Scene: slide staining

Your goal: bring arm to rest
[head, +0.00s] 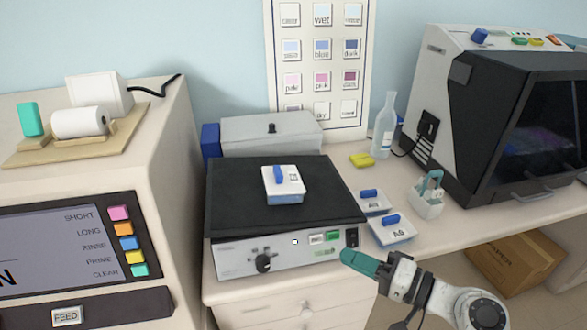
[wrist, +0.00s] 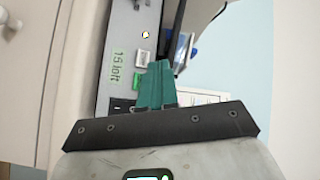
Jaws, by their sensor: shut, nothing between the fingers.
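My gripper (head: 346,256) has teal fingers and reaches in from the lower right in the head view. The fingers are together and empty, close to the front right corner of a flat black-topped device (head: 232,258). In the wrist view my gripper (wrist: 158,64) points at the device's front panel (wrist: 118,60), near its green button (wrist: 138,78). I cannot tell whether the fingertips touch the panel.
A white block with a blue handle (head: 284,190) sits on the black top. Similar blocks (head: 392,232) lie to its right. A dark-windowed machine (head: 520,120) stands at right, a screen unit (head: 60,250) at left. A cardboard box (head: 515,262) is below.

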